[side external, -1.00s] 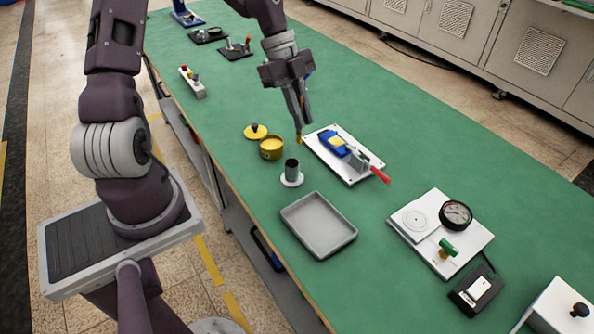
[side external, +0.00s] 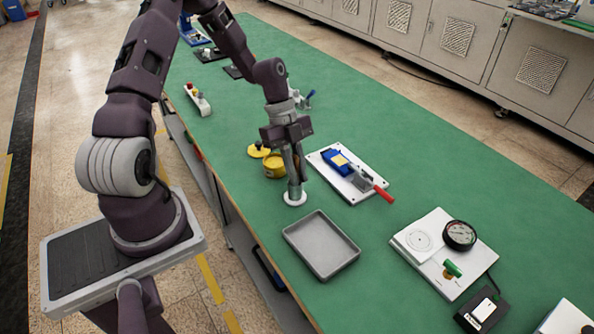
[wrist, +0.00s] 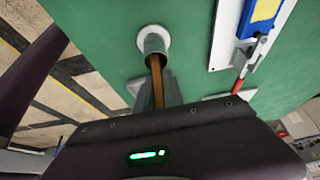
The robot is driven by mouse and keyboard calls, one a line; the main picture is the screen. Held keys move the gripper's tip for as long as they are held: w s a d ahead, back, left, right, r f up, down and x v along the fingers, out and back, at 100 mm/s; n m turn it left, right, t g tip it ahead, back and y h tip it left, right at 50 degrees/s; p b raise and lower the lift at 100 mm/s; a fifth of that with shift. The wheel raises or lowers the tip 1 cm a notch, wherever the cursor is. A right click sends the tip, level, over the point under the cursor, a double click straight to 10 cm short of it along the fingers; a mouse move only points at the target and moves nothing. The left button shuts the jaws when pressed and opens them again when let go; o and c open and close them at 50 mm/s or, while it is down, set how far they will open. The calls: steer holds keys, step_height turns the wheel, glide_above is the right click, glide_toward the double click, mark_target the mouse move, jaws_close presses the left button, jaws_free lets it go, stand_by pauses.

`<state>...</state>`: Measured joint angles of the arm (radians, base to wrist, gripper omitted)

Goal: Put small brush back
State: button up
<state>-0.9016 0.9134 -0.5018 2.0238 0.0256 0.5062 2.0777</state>
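The small brush shows as a thin brown-orange stick (wrist: 157,82) between my fingers in the wrist view. Its far end meets the mouth of a small metal cup (wrist: 155,42) on a round white base (wrist: 152,28); how deep it sits inside I cannot tell. My gripper (wrist: 158,92) appears shut on the brush. In the side external view my gripper (side external: 297,178) points down directly over the cup's white base (side external: 295,199). The fingers hide most of the cup and the brush there.
A yellow pot (side external: 274,167) and its lid (side external: 258,150) stand just behind my gripper. A grey tray (side external: 320,268) lies in front. A white board (side external: 327,172) with a blue block and red-handled clamp is to the right. A gauge plate (side external: 440,275) is farther right.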

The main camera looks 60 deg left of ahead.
steer(key=o, duration=0.3)
steer(key=v, duration=1.2)
steer(key=s+d+r+n+t+y, duration=0.5)
steer(key=s+d+r+n, duration=0.9)
steer(key=s+n, duration=0.4)
steer(key=shift+s+d+r+t, duration=0.2)
steer(key=shift+d+r+t, duration=0.1)
steer(key=shift+d+r, duration=0.15)
